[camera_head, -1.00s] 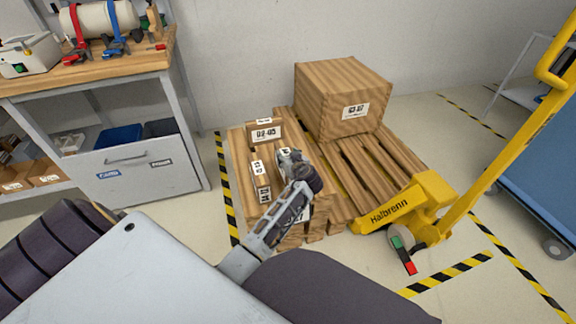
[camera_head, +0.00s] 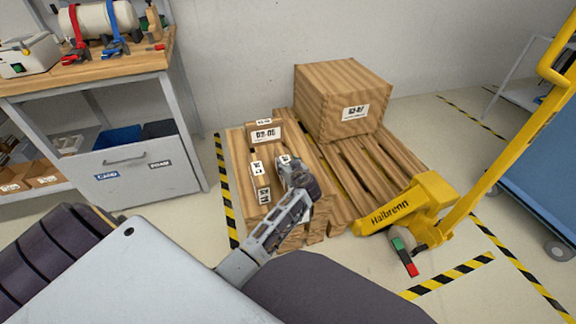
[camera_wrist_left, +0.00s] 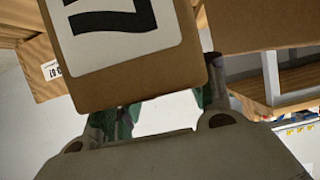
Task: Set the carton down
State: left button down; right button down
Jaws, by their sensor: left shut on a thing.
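My left gripper (camera_head: 286,166) is over the left pallet, among the small cartons, and is shut on a brown carton. In the left wrist view the held carton (camera_wrist_left: 185,62) fills the upper middle, with a large black-marked white label, between the two fingers (camera_wrist_left: 155,115). In the head view the gripper and wrist hide most of it. I cannot tell whether its underside touches what is below. My right gripper is not in view.
A labelled carton (camera_head: 264,134) stands at the back of the left stack. A large wooden-looking box (camera_head: 330,95) sits on the right pallet (camera_head: 395,155). A yellow pallet jack (camera_head: 420,205) stands at right, and a workbench (camera_head: 90,80) at left. Striped tape marks the floor.

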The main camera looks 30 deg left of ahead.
pick_arm(q)
jog(key=shift+r, duration=0.15)
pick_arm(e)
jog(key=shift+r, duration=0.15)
pick_arm(q)
jog(key=c, duration=0.6)
grip_release()
jog(key=shift+f, duration=0.2)
jog(key=shift+r, duration=0.1)
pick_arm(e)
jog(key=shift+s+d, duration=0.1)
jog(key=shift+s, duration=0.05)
